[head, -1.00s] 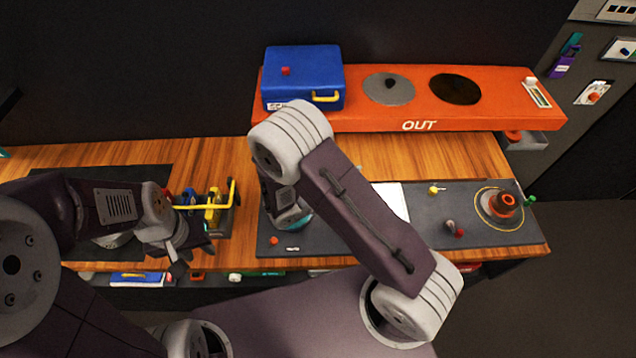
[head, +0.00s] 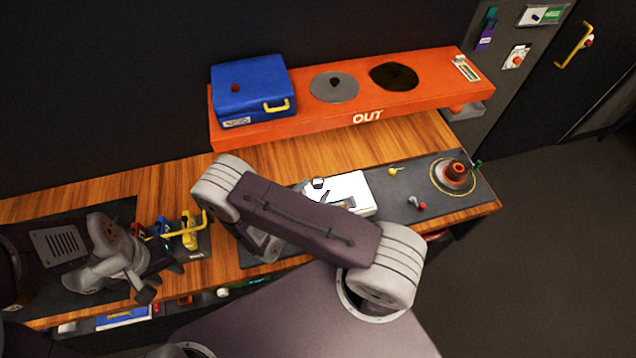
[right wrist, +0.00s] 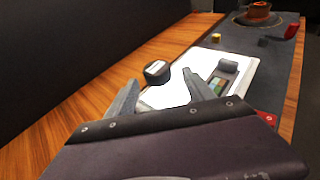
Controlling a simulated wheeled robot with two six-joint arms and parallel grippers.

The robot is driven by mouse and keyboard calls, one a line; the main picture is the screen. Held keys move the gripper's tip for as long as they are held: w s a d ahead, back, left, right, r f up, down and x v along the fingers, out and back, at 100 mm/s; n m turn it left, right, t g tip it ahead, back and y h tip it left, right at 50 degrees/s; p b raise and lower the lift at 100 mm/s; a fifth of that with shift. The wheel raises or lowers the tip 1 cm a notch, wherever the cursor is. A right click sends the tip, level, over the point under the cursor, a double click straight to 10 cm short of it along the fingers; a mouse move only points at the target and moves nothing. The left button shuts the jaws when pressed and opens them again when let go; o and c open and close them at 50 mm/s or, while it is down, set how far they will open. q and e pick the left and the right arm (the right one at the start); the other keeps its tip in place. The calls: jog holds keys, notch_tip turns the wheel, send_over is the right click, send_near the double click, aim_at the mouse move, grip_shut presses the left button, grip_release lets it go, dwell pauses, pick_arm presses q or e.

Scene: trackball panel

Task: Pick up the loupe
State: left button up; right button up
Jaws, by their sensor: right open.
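A short dark cylinder with a pale top, which looks like the loupe (right wrist: 157,73), stands at the left edge of a white sheet in the right wrist view. It also shows in the head view (head: 318,183), just beyond my right arm. My right gripper (right wrist: 161,84) is open, its two fingers apart and pointing towards the loupe, which appears ahead between the tips. I see no contact. In the head view my right forearm hides most of that gripper. My left gripper (head: 160,277) is at the left, near the tool holder; its jaw gap is unclear.
The white sheet (head: 352,187) carries a colour card (right wrist: 216,85) and a grey block (right wrist: 228,66). An orange shelf (head: 430,90) with a blue case (head: 252,92) runs behind. A round orange-topped control (head: 455,173) stands at the right. Bare wood lies left of the sheet.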

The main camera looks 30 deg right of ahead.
aim_at(314, 188)
jog(key=x, duration=0.2)
jog(key=shift+w+d, duration=0.15)
jog(key=shift+d, duration=0.25)
jog(key=shift+w+f, duration=0.2)
jog(key=shift+w, duration=0.05)
jog(key=shift+s, duration=0.1)
jog(key=c, duration=1.1)
grip_shut()
pick_arm(q)
jog(key=shift+w+r, duration=0.1)
jog(key=shift+r, duration=0.6)
pick_arm(e)
jog(key=shift+r, duration=0.1)
